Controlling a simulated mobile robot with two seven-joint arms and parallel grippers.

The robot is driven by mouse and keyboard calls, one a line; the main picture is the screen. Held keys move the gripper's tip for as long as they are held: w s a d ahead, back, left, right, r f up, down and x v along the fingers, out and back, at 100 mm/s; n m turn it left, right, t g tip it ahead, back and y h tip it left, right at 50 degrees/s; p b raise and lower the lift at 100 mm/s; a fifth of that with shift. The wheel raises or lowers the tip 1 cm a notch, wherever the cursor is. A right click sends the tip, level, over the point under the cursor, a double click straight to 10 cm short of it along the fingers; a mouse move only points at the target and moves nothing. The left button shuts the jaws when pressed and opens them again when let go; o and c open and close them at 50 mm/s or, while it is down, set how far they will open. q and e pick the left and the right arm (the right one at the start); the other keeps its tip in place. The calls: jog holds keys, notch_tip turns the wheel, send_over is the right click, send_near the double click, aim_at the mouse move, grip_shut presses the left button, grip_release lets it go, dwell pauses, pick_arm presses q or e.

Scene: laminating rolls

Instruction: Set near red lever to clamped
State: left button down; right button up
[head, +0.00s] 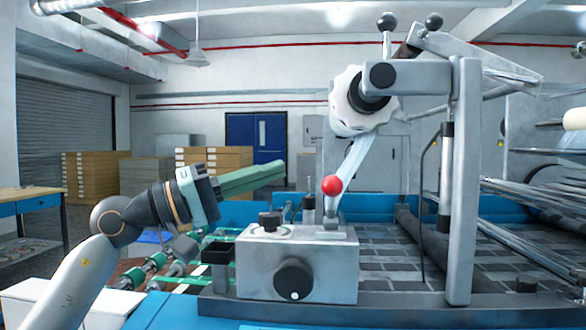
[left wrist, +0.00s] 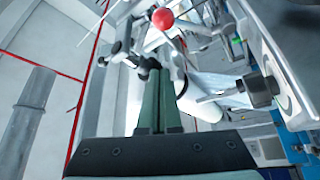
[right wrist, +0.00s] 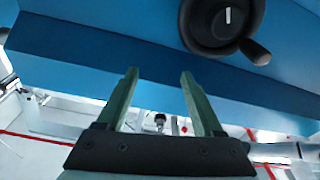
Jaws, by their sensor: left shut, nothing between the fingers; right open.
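A black knob (head: 293,280) is on the box front, and another dial (head: 270,219) is on its top. A white handwheel (head: 352,103) and grey frame post (head: 463,180) stand above and right. In the right wrist view a black crank wheel (right wrist: 215,22) is close by.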

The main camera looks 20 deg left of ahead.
pick_arm(q)
jog(key=v, duration=0.3)
jog(key=shift+w+a+f+b, duration=0.1)
jog(key=shift+w+f+b, duration=0.05)
jog(key=shift+f+b, duration=0.15)
pick_arm(e)
jog(key=r, duration=0.2)
jog(key=r+n+t+y, duration=0.1)
jog(key=s+r+t, duration=0.1)
jog(key=r, duration=0.1)
jog(key=shift+s+a+r+n+y, duration=0.1)
jog(key=shift+a+r+n+y, duration=0.1)
jog(key=shift+r+n+y, duration=0.15)
jog(key=shift+f, duration=0.1)
